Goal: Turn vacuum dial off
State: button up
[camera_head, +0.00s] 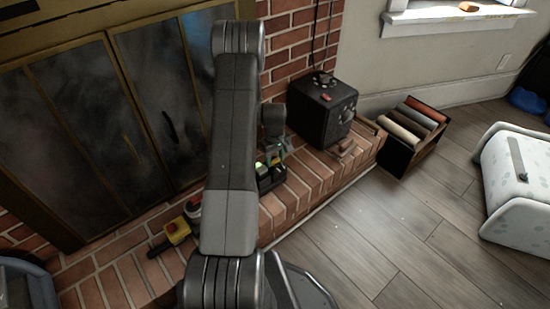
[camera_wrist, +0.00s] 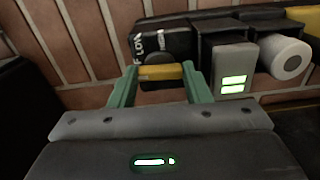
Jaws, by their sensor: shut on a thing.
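Part of the scale is hidden, so I cannot tell the exact setting. In the head view my gripper (camera_head: 275,154) reaches down to the vacuum (camera_head: 269,178) on the brick hearth; the dial does not show clearly there.
A grey block with green lights (camera_wrist: 233,71) and a white roll-like part (camera_wrist: 286,57) sit right of the dial. A black heater-like box (camera_head: 322,108) and a crate of rolls (camera_head: 411,133) stand farther right. A yellow tool (camera_head: 177,231) lies left. The wooden floor is open.

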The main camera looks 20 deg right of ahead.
aim_at(275, 160)
jog(key=shift+n, duration=0.4)
jog(key=o, duration=1)
notch_tip(275, 160, up, 14)
jog(key=p, duration=0.4)
jog(key=shift+f, duration=0.1)
notch_tip(275, 160, down, 14)
jog(key=b, duration=0.4)
